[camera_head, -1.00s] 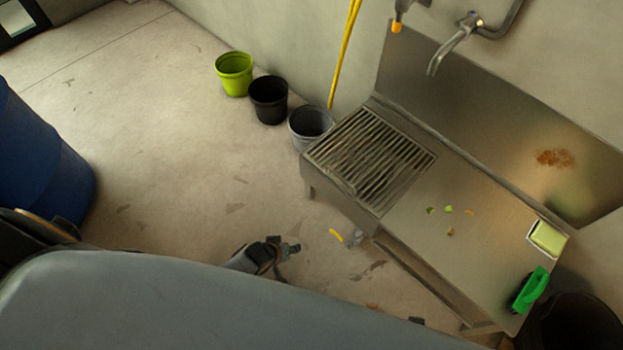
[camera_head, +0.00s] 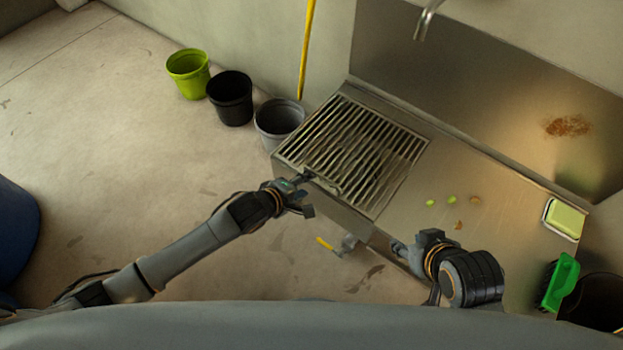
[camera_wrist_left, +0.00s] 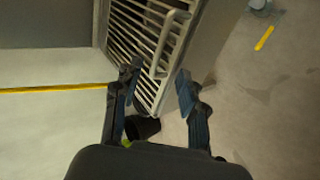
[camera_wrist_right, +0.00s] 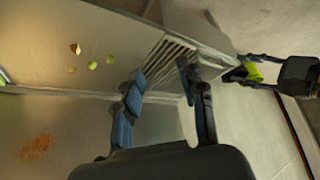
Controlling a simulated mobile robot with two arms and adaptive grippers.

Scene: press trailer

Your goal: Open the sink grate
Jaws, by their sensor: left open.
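The metal sink grate (camera_head: 352,150) lies flat and closed over the sink at the left end of the steel counter. My left gripper (camera_head: 307,193) is open at the grate's front left edge. In the left wrist view its spread fingers (camera_wrist_left: 157,85) are just short of the grate, with a bar handle (camera_wrist_left: 163,45) along the grate's edge lying ahead between them. My right gripper (camera_head: 400,248) is at the counter's front edge, right of the grate. In the right wrist view its fingers (camera_wrist_right: 162,80) are apart and empty, with the grate slats (camera_wrist_right: 172,62) beyond.
A green (camera_head: 188,73), a black (camera_head: 230,97) and a grey bucket (camera_head: 278,122) stand left of the sink. A yellow pole (camera_head: 306,50) leans on the wall. A yellow-handled valve (camera_head: 326,245) sits below the counter. A sponge (camera_head: 565,218) and green brush (camera_head: 562,282) are at right.

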